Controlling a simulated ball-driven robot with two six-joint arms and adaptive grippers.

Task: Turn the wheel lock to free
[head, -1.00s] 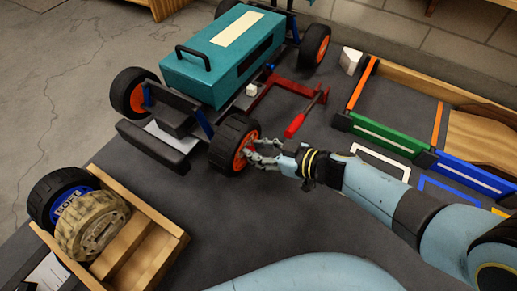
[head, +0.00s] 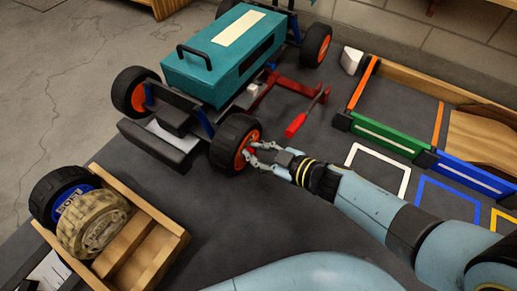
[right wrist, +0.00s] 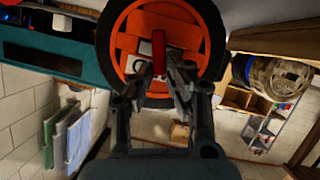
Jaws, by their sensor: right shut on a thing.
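The teal race car (head: 222,62) stands on the dark table with black tyres on orange rims. Its near front wheel (head: 231,140) faces my right gripper (head: 251,151). A red wheel lock (right wrist: 158,52) shows at the middle of the orange rim (right wrist: 150,18) in the right wrist view. My right gripper also shows there, with its fingers (right wrist: 165,85) closed in on the red lock from both sides. The lock stands upright in that view; its inner end is partly hidden by the fingers. My left gripper is not in view.
A wooden box (head: 165,255) holds spare wheels, one blue-rimmed (head: 60,195) and one tan (head: 92,222), at the left. A red-handled tool (head: 297,124) lies right of the car. Coloured trays (head: 392,137) and a white block (head: 351,60) are farther right.

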